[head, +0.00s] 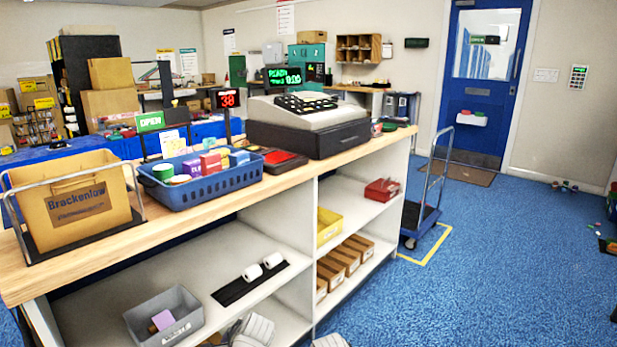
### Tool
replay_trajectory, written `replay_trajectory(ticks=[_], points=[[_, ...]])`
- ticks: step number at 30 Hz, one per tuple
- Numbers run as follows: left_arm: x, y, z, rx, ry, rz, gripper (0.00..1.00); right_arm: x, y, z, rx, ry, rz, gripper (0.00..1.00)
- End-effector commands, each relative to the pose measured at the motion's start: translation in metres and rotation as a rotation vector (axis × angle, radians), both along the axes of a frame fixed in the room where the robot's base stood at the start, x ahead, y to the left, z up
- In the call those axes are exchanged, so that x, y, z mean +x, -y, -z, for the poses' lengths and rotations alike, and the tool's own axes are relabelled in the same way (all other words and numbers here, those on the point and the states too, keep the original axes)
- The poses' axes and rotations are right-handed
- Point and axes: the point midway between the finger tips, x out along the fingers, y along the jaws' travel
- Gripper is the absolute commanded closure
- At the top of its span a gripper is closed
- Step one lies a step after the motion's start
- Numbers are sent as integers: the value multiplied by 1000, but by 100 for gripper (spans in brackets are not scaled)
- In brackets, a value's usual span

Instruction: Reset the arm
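Pale grey parts that look like my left gripper (250,329) show at the bottom edge, in front of the counter's lower shelf. A smaller pale part that looks like my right gripper (330,341) shows just to its right and is mostly cut off by the frame. I cannot make out whether the fingers of either are open or shut. No object is seen held in them.
A shelved counter (375,157) stands close in front, bearing a paper bag (75,208), a blue basket (205,186) and a till (308,133). A grey bin (164,322) sits on its lower shelf. A trolley (420,222) stands beyond; blue floor at right is largely clear.

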Motion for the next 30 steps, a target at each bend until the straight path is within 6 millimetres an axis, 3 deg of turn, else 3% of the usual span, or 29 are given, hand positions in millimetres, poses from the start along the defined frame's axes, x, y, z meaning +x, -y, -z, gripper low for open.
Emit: replay_trajectory(ticks=[1, 6, 14, 16, 23, 30], points=[[-18, 22, 8, -83, -6, -87, 0, 0, 0, 0, 0, 0, 0, 100], [-66, 78, 24, -286, -54, -371, 0, 0, 0, 0, 0, 0, 0, 100], [-131, 137, 33, -428, -163, -711, 0, 0, 0, 0, 0, 0, 0, 100], [-131, 138, 11, -433, -166, -731, 0, 0, 0, -22, 0, 0, 0, 100], [-130, 138, -37, -433, -164, -727, 0, 0, 0, -70, 2, -1, 1, 100], [-129, 138, -111, -435, -164, -728, 0, 0, -1, -144, 4, -1, 2, 100]])
